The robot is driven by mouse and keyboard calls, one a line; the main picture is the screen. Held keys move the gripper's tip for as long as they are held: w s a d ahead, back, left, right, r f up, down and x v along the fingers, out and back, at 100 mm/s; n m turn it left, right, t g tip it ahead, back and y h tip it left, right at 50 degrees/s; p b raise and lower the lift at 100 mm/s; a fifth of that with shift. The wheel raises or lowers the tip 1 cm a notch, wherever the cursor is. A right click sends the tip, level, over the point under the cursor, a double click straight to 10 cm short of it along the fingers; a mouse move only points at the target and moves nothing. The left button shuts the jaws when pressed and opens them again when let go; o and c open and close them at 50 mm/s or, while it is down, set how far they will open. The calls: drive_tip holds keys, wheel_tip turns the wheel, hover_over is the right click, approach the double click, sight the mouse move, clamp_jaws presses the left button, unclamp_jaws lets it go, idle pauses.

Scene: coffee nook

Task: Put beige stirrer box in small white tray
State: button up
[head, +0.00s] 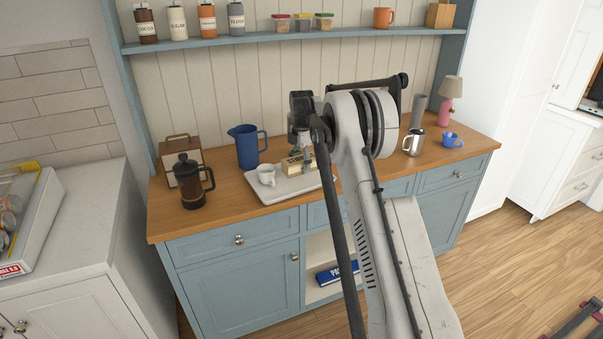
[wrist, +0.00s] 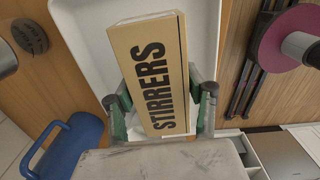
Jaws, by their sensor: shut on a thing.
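The beige stirrer box (wrist: 160,75) with dark STIRRERS lettering is between the green-padded fingers of my gripper (wrist: 160,108) in the wrist view. My gripper is shut on it. The white tray (wrist: 88,22) lies behind the box there. In the head view the box (head: 290,167) is over the white tray (head: 283,195) on the wooden counter, partly hidden by my gripper and arm. I cannot tell whether the box touches the tray floor.
A blue jug (head: 247,146) stands behind, and a dark French press (head: 190,181) to the left. A steel pitcher (head: 413,143) and blue cup (head: 450,140) stand at right. A shelf (head: 280,37) runs above.

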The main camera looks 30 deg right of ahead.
sight(302, 180)
drive_tip(key=shift+f, duration=2)
drive_tip(key=shift+f, duration=0.1)
drive_tip(key=shift+f, duration=0.15)
drive_tip(key=o, duration=1.2)
drive_tip(key=shift+r, duration=0.2)
